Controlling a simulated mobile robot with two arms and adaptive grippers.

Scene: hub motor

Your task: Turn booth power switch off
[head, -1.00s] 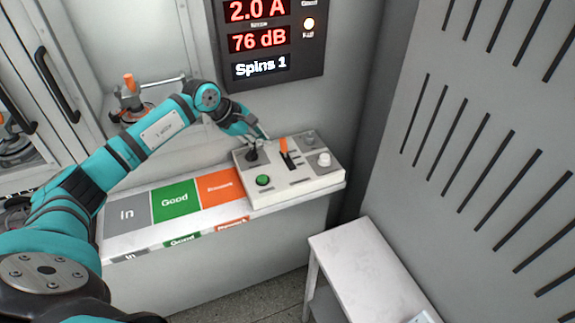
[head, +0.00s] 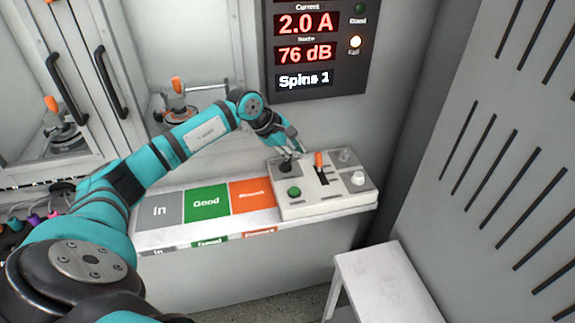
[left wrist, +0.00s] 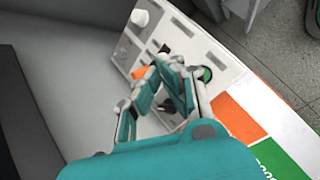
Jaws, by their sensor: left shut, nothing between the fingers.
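The control box (head: 335,200) sits at the right end of the shelf. It carries a green button (head: 294,192), an orange-tipped lever (head: 319,160), a white knob (head: 357,178) and a black switch (head: 285,166) at its back left. My left gripper (head: 295,152) is shut and empty, its fingertips over the back left of the box, close to the black switch. In the left wrist view the fingers (left wrist: 172,72) cover part of the box, beside the orange lever tip (left wrist: 140,72) and green button (left wrist: 205,74). Whether they touch the switch is unclear. My right gripper is not in view.
Coloured panels marked In, Good (head: 207,203) and an orange one line the shelf left of the box. A display panel (head: 318,45) reads 2.0 A, 76 dB and Spins 1, with its Fail light lit. A white table (head: 385,285) stands at lower right.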

